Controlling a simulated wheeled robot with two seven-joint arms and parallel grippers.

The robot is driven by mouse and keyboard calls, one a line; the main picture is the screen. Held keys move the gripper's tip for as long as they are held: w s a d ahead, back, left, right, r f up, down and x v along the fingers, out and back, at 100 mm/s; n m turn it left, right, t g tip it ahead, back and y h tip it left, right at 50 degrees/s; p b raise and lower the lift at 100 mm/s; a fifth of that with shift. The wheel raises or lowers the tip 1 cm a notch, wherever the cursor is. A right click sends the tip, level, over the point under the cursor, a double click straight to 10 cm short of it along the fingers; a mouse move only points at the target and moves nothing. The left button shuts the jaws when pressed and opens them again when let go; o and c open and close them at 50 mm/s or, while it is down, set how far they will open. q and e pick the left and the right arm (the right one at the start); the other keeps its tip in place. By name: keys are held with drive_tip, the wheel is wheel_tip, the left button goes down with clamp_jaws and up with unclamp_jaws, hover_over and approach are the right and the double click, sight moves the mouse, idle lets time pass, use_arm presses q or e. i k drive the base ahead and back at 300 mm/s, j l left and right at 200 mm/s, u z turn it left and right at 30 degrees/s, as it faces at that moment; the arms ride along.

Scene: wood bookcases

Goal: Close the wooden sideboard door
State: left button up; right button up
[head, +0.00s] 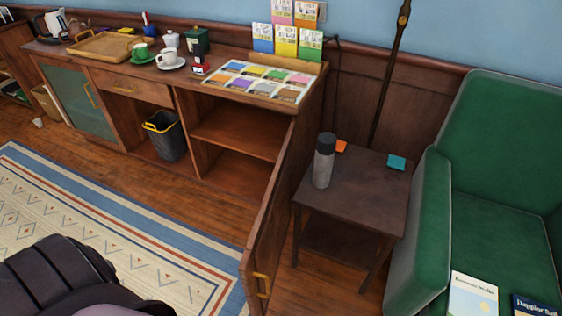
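The wooden sideboard (142,92) stands along the wall, from the left to the middle of the head view. Its wooden door (270,220) at the right end stands wide open, swung out toward me, seen nearly edge-on. A brass handle (262,284) shows near the door's lower free end. The compartment behind it (235,150) is open, with one shelf and nothing seen on it. A dark part of my own arm or body fills the lower left corner. Neither gripper can be made out.
A small dark side table (358,192) with a grey flask (324,160) stands close right of the door. A green armchair (430,215) is farther right. A black bin (166,136) sits in the sideboard's middle opening. A patterned rug (110,235) covers clear floor left of the door.

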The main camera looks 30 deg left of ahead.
sight(258, 269)
drive_tip(key=i+u, duration=0.15)
drive_tip(key=u, duration=0.25)
drive_tip(key=i+l+u, duration=0.15)
drive_tip(key=u, duration=0.25)
drive_tip(key=i+l+u, duration=0.1)
drive_tip(key=u, duration=0.3)
